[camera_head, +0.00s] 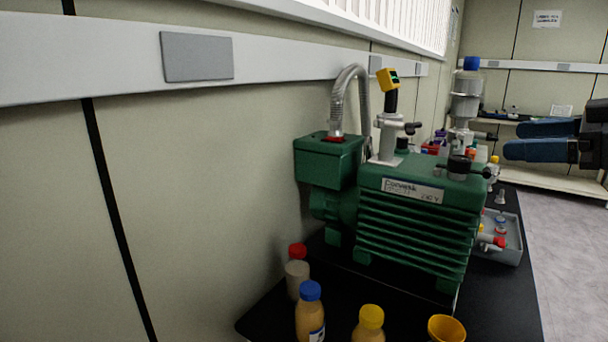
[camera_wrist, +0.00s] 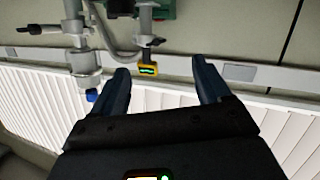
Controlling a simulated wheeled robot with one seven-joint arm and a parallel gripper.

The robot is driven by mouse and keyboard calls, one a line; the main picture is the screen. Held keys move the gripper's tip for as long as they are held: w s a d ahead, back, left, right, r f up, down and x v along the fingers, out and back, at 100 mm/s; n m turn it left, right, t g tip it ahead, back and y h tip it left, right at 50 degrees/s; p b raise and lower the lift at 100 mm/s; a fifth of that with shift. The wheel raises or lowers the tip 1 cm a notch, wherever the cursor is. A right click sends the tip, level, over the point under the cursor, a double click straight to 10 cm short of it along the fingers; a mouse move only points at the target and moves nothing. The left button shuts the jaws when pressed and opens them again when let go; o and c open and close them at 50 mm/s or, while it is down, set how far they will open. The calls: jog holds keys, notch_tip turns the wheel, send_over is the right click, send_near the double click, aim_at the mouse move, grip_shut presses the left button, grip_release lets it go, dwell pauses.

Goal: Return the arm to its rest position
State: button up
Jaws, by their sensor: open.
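My gripper (camera_head: 508,139) reaches in from the right edge of the head view, its two dark blue fingers apart and pointing left. Nothing is between them. In the wrist view the gripper (camera_wrist: 160,75) is also open and empty, seen against the wall and a white slatted panel. The green pump (camera_head: 420,225) stands on the black bench to the left of the gripper. A yellow gauge (camera_head: 387,80) on the pump's fittings also shows beyond the fingers in the wrist view (camera_wrist: 148,71). The gripper appears apart from the pump and its fittings.
Bottles with red, blue (camera_head: 310,312) and yellow caps and a yellow cup (camera_head: 446,329) stand on the front of the black bench (camera_head: 512,290). Grey floor (camera_head: 570,250) is clear at right.

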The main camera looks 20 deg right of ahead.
jog(key=w+a+f+m+t+h, duration=0.3)
jog(key=w+a+f+m+t, duration=0.15)
jog(key=a+f+m, duration=0.55)
jog(key=s+a+f+m+g+h, duration=0.1)
jog(key=s+a+f+m+h, duration=0.1)
jog(key=s+a+f, duration=0.55)
jog(key=s+a+f+m+g+h, duration=0.1)
jog(key=s+a+f+h, duration=0.2)
jog(key=f, duration=0.7)
jog(key=s+a+f+n+g+y, duration=0.1)
jog(key=s+n, duration=0.2)
jog(key=s, duration=1)
jog(key=s+a+f+n+y, duration=0.1)
jog(key=s+a+n, duration=0.1)
jog(key=s, duration=1.1)
jog(key=shift+s+a+f+n+g, duration=0.2)
jog(key=shift+f+n+g, duration=0.15)
jog(key=shift+n, duration=0.35)
